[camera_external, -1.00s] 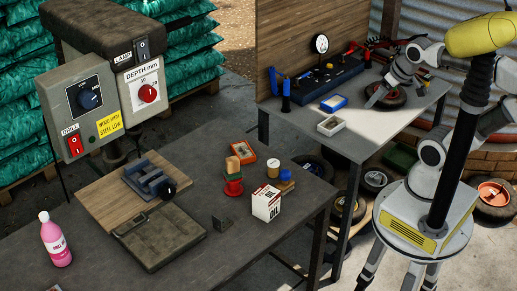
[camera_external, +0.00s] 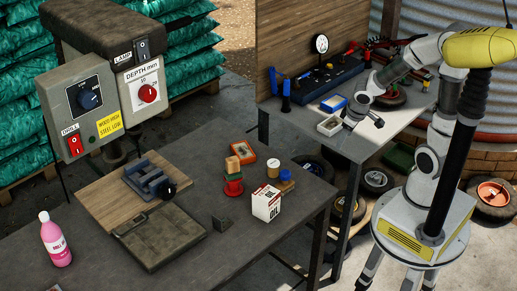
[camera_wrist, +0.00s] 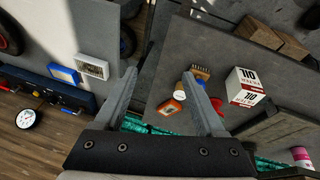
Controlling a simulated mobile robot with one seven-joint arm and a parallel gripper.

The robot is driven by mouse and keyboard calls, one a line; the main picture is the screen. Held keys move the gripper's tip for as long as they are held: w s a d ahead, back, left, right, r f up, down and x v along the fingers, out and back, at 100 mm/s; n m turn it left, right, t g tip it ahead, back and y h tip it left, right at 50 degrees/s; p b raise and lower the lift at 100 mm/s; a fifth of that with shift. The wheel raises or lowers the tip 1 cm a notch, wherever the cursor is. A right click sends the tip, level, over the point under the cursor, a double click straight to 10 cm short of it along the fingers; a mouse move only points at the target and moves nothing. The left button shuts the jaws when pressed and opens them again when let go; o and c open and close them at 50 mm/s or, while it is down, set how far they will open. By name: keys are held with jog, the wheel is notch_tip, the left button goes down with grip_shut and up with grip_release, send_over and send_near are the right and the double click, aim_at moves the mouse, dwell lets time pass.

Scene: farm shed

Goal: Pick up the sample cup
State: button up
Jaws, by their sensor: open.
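A small amber cup with a white top (camera_external: 273,168), which looks like the sample cup, stands on the near dark table behind the oil carton. In the wrist view the cup (camera_wrist: 180,95) shows between the fingers, close to the right finger, still well beyond the fingertips. My gripper (camera_external: 362,121) is open and empty, above the front edge of the back table in the external view. Its two spread fingers (camera_wrist: 160,76) also show in the wrist view. Nothing touches them.
Near the cup are a white oil carton (camera_external: 266,203), a red spool (camera_external: 233,187) with blocks, a brush (camera_external: 286,178) and an orange-red box (camera_external: 242,150). A white tray (camera_external: 329,126) and blue tray (camera_external: 334,103) sit on the back table. A gap separates the tables.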

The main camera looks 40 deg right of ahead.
jog(key=w+d+f+n+t+y+b, duration=0.15)
jog(key=w+f+b, duration=0.3)
jog(key=f, duration=0.55)
jog(key=n+t+y+b, duration=0.3)
jog(key=t+y+b, duration=0.3)
jog(key=y, duration=0.1)
send_near(273, 165)
jog(key=w+f+b, duration=0.1)
jog(key=w+b, duration=0.1)
jog(key=w+a+f+b, duration=0.1)
jog(key=w+f+b, duration=0.1)
jog(key=shift+f, duration=0.25)
jog(key=b+x, duration=0.2)
jog(key=x, duration=0.3)
jog(key=shift+w+f, duration=0.15)
jog(key=shift+w, duration=0.05)
jog(key=shift+w+b, duration=0.25)
jog(key=shift+b, duration=0.05)
jog(key=shift+c, duration=0.2)
grip_shut()
